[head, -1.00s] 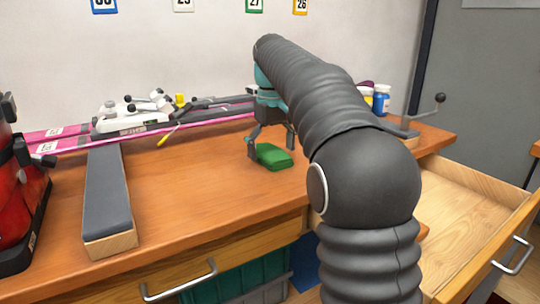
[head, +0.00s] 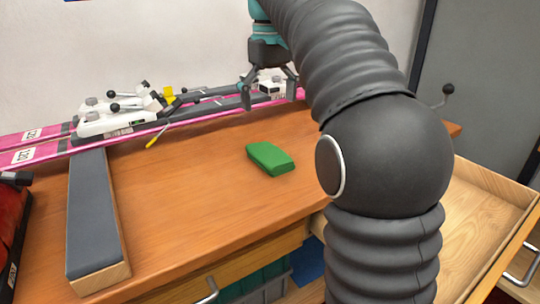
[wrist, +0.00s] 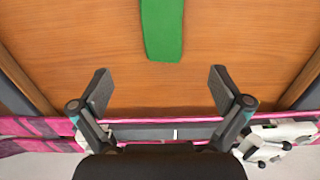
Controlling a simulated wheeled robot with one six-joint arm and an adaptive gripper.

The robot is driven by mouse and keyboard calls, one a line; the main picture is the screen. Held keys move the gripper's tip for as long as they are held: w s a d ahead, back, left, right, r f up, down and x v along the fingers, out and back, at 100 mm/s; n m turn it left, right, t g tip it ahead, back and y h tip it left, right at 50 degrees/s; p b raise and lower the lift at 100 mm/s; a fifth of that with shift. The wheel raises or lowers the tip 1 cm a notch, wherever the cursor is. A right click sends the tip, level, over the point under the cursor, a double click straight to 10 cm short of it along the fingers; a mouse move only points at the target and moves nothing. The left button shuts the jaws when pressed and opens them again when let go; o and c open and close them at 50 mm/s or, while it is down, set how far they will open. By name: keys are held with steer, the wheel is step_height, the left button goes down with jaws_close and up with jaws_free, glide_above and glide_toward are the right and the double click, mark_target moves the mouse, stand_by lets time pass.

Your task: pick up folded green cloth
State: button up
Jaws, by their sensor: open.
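The folded green cloth (head: 270,158) lies flat on the wooden bench top, near the middle of the head view. In the wrist view the cloth (wrist: 162,28) shows at the top centre, cut off by the frame edge. My gripper (head: 268,104) is open and empty, raised above and behind the cloth in the head view. In the wrist view my gripper's fingertips (wrist: 158,72) are spread wide, with the near end of the cloth beyond them and between their lines. They are apart from the cloth.
A pink ski with white bindings (head: 118,118) lies along the back of the bench (head: 200,190). A grey-padded wooden block (head: 95,220) stands at the left, with a red object (head: 10,220) at the left edge. An open drawer (head: 480,205) juts out at the right. Bench around the cloth is clear.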

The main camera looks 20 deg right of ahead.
steer(key=b, duration=0.1)
glide_above(270, 152)
steer(key=f, duration=0.5)
steer(key=shift+w+f, duration=0.25)
steer(key=shift+f, duration=0.1)
steer(key=shift+s+f+b, duration=0.15)
steer(key=shift+f+b, duration=0.15)
steer(key=shift+f, duration=1.05)
steer(key=shift+s+f+b, duration=0.15)
steer(key=shift+f+b, duration=0.1)
steer(key=shift+f, duration=1.1)
steer(key=c, duration=1.2)
steer(key=shift+r, duration=0.1)
step_height(270, 152, up, 4)
steer(key=shift+r+p, duration=0.1)
steer(key=shift+p, duration=0.45)
steer(key=s+d+r, duration=0.2)
steer(key=d, duration=0.1)
steer(key=s+d+r, duration=0.2)
steer(key=d, duration=0.1)
steer(key=s+d+r, duration=0.2)
steer(key=d, duration=0.2)
steer(key=shift+r+p, duration=0.3)
steer(key=shift+r, duration=0.05)
